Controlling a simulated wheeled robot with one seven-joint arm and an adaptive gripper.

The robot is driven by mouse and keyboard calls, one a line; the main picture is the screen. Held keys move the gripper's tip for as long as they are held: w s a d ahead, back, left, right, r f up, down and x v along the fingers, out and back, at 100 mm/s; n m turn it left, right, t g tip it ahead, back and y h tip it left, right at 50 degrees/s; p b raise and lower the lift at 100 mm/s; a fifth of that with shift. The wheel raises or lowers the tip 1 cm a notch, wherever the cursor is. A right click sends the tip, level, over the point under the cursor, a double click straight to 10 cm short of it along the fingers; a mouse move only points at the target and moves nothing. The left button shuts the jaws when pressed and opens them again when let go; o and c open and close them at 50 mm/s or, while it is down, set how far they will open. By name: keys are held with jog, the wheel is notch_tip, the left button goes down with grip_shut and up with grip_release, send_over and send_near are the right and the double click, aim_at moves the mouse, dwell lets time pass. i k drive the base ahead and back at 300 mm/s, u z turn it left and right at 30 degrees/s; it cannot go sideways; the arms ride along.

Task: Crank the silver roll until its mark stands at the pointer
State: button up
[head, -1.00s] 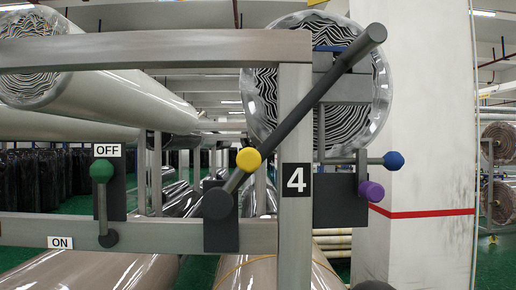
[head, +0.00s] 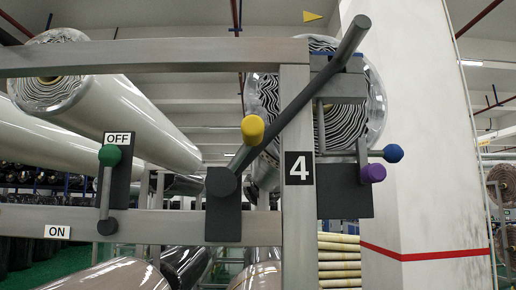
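My gripper is not in view. A roll (head: 265,98) in clear shiny wrap, with a black-and-white striped end, lies behind the steel frame (head: 150,57); I cannot tell if it is the silver roll. A yellow triangle (head: 313,16) shows above it; I cannot tell if it is the pointer. No mark is clear on the roll, and the frame partly hides it. A long dark bar (head: 300,105) slants up to the right from a dark block (head: 222,215). A yellow knob (head: 253,129) sits beside the bar. A blue knob (head: 393,153) and a purple knob (head: 373,173) stand right of the "4" sign (head: 298,168).
A green-knobbed lever (head: 109,155) points up towards the OFF label (head: 118,138); the ON label (head: 57,231) is lower left. A pale roll (head: 110,105) lies at left. A white pillar (head: 420,130) with a red line stands at right. Yellowish rolls (head: 339,255) lie low behind the frame.

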aim_at(221, 182)
jog(key=z, duration=1.3)
jog(key=k, duration=1.35)
jog(key=u, duration=0.75)
